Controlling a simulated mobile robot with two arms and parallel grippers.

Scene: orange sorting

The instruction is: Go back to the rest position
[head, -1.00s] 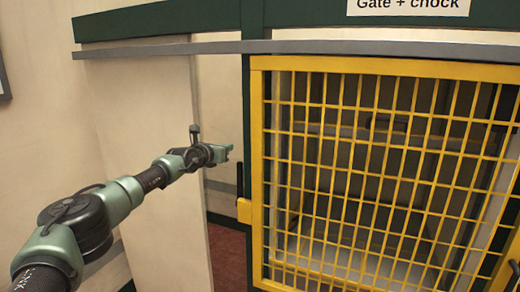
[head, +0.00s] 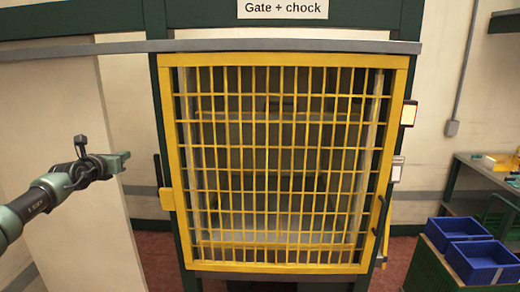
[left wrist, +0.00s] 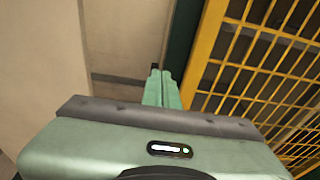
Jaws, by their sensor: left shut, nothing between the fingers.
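My left gripper (head: 122,158) is at the left of the head view, extended in front of the pale sliding panel. Its fingers are shut and hold nothing. In the left wrist view the two green fingertips (left wrist: 162,76) lie together, pointing toward the gap beside the gate. The yellow mesh gate (head: 168,160) is to the right of the gripper and apart from it in the head view. It stands across the front of the bay and looks closed. My right gripper is not visible in either view.
A "Gate + chock" sign (head: 283,9) hangs above the gate. A grey rail (head: 120,47) runs along the top. Blue bins (head: 481,262) sit on a green stand at the lower right, near a workbench (head: 490,175). Reddish floor shows beside the gate.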

